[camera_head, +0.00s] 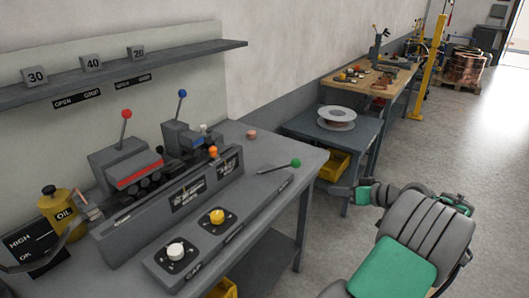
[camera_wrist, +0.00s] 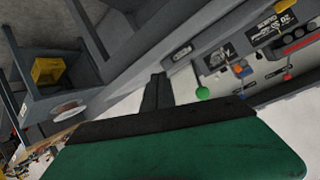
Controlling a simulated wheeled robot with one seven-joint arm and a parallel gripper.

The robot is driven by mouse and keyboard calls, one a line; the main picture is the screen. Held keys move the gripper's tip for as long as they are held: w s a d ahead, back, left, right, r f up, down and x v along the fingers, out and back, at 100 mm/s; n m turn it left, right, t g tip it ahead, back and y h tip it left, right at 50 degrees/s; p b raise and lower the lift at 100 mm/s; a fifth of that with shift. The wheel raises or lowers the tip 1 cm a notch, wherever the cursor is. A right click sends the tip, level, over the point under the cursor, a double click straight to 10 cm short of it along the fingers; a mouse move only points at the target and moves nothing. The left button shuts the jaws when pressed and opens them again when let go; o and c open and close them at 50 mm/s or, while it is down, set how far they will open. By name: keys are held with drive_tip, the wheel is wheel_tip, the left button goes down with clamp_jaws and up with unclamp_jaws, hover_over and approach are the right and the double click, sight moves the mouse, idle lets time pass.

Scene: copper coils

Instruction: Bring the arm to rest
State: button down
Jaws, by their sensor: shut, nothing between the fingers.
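My arm, grey with green panels, is at the right of the head view, over the floor in front of the grey bench (camera_head: 268,213). My gripper (camera_head: 341,190) is at the arm's far end, to the right of the bench and near the low grey table (camera_head: 366,133). In the wrist view my gripper (camera_wrist: 157,90) shows as two dark fingers side by side, shut with nothing between them. Part of the fingers is hidden behind the dark and green casing in the foreground.
The bench bears a green-knobbed lever (camera_head: 295,163), a yellow knob (camera_head: 217,216), a white knob (camera_head: 176,250) and a yellow oil can (camera_head: 62,212). A spool (camera_head: 337,118) lies on the low table, above a yellow bin (camera_head: 333,166). A yellow post (camera_head: 431,65) stands farther back. Floor on the right is clear.

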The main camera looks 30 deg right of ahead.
drive_tip(key=s+a+f+m+g, duration=0.1)
drive_tip(key=s+f+m+g, duration=0.25)
drive_tip(key=f, duration=0.45)
drive_tip(key=s+f+m+g, duration=0.2)
drive_tip(key=s+f+m, duration=0.1)
drive_tip(key=s+f, duration=0.3)
drive_tip(key=s+a+f+m+g, duration=0.3)
drive_tip(key=s+a+f+g, duration=0.1)
drive_tip(key=s+a, duration=0.35)
drive_tip(key=w+a+r+n+p, duration=0.2)
drive_tip(key=w+a+r+n, duration=0.2)
drive_tip(key=a+r, duration=0.3)
drive_tip(key=w+a+r+n+h+p, duration=0.1)
drive_tip(key=w+a+r+n, duration=0.3)
drive_tip(key=a, duration=1.2)
drive_tip(key=w+a+r+n+h+p, duration=0.1)
drive_tip(key=w+a+r+n+p, duration=0.1)
drive_tip(key=a+r, duration=0.8)
drive_tip(key=shift+w+a+n+p, duration=0.4)
drive_tip(key=shift+w+a+n, duration=0.3)
drive_tip(key=shift+w+n, duration=0.25)
